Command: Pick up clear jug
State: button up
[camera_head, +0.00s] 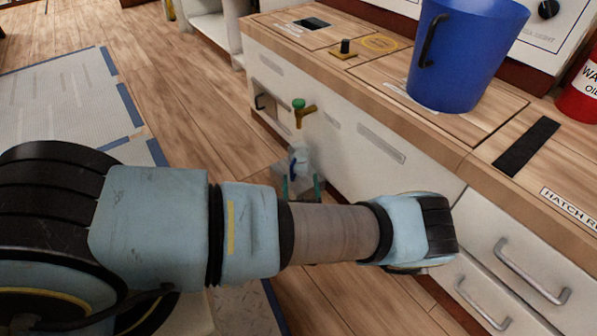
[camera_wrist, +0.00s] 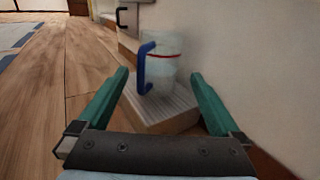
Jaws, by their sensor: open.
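The clear jug (camera_wrist: 162,68) has a blue handle (camera_wrist: 144,68) on its left side and a red band near its top. It stands upright on a low ribbed pale block (camera_wrist: 160,108) beside the white cabinet wall. In the wrist view my gripper (camera_wrist: 158,72) is open, its two green fingers apart, with the jug ahead between them and not gripped. In the head view the jug (camera_head: 299,160) shows small beyond my arm, its lower part partly hidden by the arm and fingers.
A white cabinet (camera_head: 345,135) with a wooden top runs close along the right. A green-capped brass tap (camera_head: 303,110) juts from it above the jug. A blue bucket (camera_head: 460,55) stands on top. Wooden floor (camera_wrist: 60,95) is clear to the left.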

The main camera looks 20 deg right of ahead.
aim_at(299, 164)
jog(key=b+x, duration=0.2)
jog(key=x, duration=0.3)
jog(key=shift+w, duration=0.2)
jog(key=b+x, duration=0.2)
jog(key=x, duration=0.1)
jog(key=shift+w+d, duration=0.15)
jog(key=shift+w, duration=0.05)
jog(key=shift+w+d+r+b, duration=0.15)
jog(key=shift+w+r+b, duration=0.15)
jog(key=shift+w, duration=0.1)
jog(key=c, duration=1.3)
